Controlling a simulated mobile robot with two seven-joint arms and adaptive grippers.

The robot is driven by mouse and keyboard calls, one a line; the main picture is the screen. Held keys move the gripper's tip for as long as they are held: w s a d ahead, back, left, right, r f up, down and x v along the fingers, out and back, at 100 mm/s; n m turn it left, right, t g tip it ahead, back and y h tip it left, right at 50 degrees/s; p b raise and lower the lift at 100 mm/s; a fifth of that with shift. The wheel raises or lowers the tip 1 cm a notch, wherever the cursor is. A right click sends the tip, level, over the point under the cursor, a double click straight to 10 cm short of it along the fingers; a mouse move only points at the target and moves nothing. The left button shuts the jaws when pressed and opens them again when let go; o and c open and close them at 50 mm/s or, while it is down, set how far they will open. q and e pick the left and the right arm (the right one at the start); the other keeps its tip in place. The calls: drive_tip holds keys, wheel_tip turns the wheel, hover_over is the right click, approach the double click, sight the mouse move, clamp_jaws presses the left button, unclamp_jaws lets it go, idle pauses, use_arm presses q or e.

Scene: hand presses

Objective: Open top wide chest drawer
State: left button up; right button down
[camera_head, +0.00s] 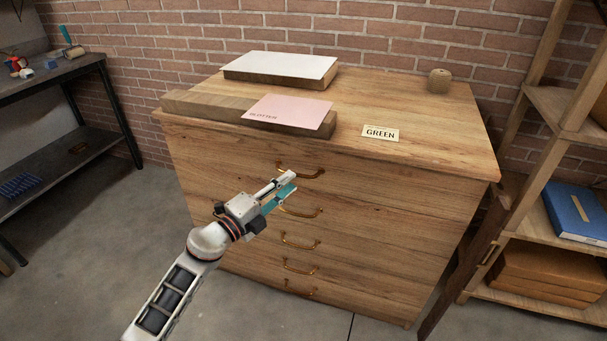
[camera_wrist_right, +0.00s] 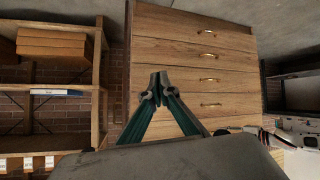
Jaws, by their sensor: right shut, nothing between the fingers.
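The wide wooden chest (camera_head: 400,215) has several drawers with brass handles, and all fronts look flush and closed. The right wrist view, upside down, shows lower drawers (camera_wrist_right: 180,60) with handles. There my right gripper (camera_wrist_right: 158,84) is shut and empty, apart from the handles. Part of my left arm shows at the right edge.
On the chest top lie a white-topped slab (camera_head: 285,66), a wooden board (camera_head: 200,106), a pink sheet (camera_head: 287,112), a GREEN card (camera_head: 381,133) and a twine roll (camera_head: 439,78). Shelving (camera_head: 530,200) stands close on the right, a dark workbench (camera_head: 45,75) on the left.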

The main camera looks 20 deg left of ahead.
sight(299, 175)
use_arm(q)
drive_tip(key=shift+b+x, duration=0.35)
drive_tip(key=shift+x, duration=2.25)
clamp_jaws()
